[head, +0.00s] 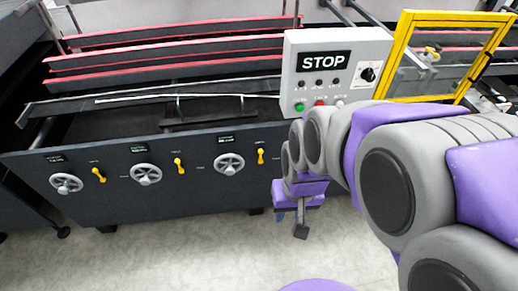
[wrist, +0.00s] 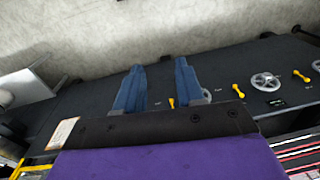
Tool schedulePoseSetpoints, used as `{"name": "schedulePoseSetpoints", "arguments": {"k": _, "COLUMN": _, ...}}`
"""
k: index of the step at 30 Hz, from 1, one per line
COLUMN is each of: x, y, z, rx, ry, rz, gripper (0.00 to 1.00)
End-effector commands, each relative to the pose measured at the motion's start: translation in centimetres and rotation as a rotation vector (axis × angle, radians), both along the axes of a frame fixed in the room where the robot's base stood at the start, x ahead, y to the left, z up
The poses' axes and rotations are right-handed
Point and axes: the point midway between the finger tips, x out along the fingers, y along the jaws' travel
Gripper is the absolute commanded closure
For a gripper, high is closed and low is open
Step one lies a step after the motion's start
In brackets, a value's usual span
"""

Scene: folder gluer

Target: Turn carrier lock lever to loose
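Three yellow levers sit on the dark front panel in the head view: a left one (head: 98,175), a middle one (head: 179,165) and a right one (head: 261,155). Each stands roughly upright beside a grey handwheel. Their labels are too small to read, so I cannot tell which is the carrier lock lever. My gripper (head: 301,228) hangs in front of the panel, right of and lower than the right lever. In the wrist view my gripper (wrist: 160,68) is open, its two blue fingers apart. A yellow lever (wrist: 171,102) shows in the gap between them, with no visible contact.
Handwheels (head: 65,183), (head: 146,174) and (head: 229,163) project from the panel (head: 120,205). A grey control box with a STOP display (head: 323,61) stands above, left of a yellow guard frame (head: 400,50). The pale floor (head: 190,250) before the panel is clear.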

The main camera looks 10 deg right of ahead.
Motion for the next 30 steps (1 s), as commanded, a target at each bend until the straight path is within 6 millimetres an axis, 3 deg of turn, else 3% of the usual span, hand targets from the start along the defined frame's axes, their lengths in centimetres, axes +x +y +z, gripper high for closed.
{"name": "schedulePoseSetpoints", "arguments": {"k": 6, "x": 8.8, "y": 2.8, "z": -3.6, "rx": 0.047, "ry": -0.137, "rz": -0.041, "gripper": 0.62}}
{"name": "schedulePoseSetpoints", "arguments": {"k": 15, "x": 19.4, "y": 6.0, "z": -9.4, "rx": 0.088, "ry": -0.334, "rz": -0.129, "gripper": 0.62}}
{"name": "schedulePoseSetpoints", "arguments": {"k": 24, "x": 27.6, "y": 7.8, "z": -16.2, "rx": 0.088, "ry": -0.536, "rz": -0.227, "gripper": 0.62}}
{"name": "schedulePoseSetpoints", "arguments": {"k": 30, "x": 31.6, "y": 8.1, "z": -21.0, "rx": 0.065, "ry": -0.678, "rz": -0.285, "gripper": 0.62}}
